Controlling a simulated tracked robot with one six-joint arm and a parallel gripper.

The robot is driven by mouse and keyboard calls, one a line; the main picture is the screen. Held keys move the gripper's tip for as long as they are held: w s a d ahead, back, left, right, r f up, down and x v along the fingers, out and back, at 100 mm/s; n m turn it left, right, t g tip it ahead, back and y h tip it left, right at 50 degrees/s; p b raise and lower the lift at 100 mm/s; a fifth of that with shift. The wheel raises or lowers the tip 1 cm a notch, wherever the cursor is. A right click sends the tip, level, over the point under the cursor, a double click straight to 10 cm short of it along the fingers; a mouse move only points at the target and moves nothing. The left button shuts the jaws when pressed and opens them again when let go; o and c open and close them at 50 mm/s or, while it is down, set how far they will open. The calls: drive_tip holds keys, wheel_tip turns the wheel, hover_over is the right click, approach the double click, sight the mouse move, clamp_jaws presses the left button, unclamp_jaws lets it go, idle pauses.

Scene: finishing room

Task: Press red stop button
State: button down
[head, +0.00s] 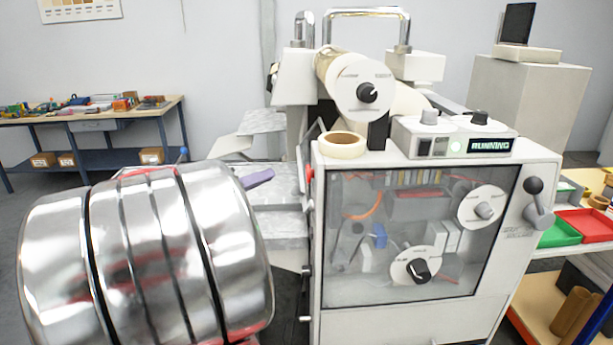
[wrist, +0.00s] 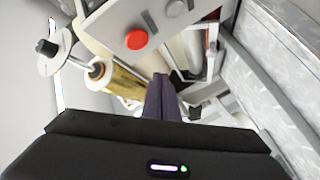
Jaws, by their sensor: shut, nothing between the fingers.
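The red stop button (wrist: 136,39) is a round red knob on a pale panel in the upper middle of the wrist view. In the head view a small red knob (head: 309,174) shows edge-on at the left side of the white machine (head: 540,168). My gripper (wrist: 160,80) is shut and empty, its dark purple fingers pointing up the wrist picture, apart from the button and below it and to its right. In the head view the purple fingertips (head: 262,178) stick out past my shiny arm, left of the machine's side.
The machine has a lit RUNNING display (head: 490,146), a tape roll (head: 341,145) on top and a clear front window. A grey stepped metal bed (head: 270,185) lies beyond my gripper. A workbench (head: 90,118) stands far left, and colored trays (head: 585,226) sit at right.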

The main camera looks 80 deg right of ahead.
drive_tip(key=shift+s+d, duration=0.2)
drive_tip(key=shift+s, duration=0.75)
drive_tip(key=shift+s+d, duration=0.2)
drive_tip(key=shift+s, duration=0.8)
drive_tip(key=shift+s+d, duration=0.2)
drive_tip(key=shift+s, duration=0.75)
drive_tip(key=shift+s, duration=0.1)
drive_tip(key=shift+s+d, duration=0.1)
drive_tip(key=shift+s, duration=0.15)
drive_tip(key=shift+s+d, duration=0.1)
drive_tip(key=shift+s, duration=0.3)
idle(0.7)
drive_tip(key=shift+w, duration=0.1)
drive_tip(key=shift+w+a, duration=0.2)
drive_tip(key=shift+w, duration=0.5)
drive_tip(key=shift+w+a, duration=0.2)
drive_tip(key=shift+w, duration=0.65)
drive_tip(key=shift+w+a, duration=0.15)
drive_tip(key=shift+w, duration=0.65)
drive_tip(key=shift+w+a, duration=0.2)
drive_tip(key=shift+w, duration=0.65)
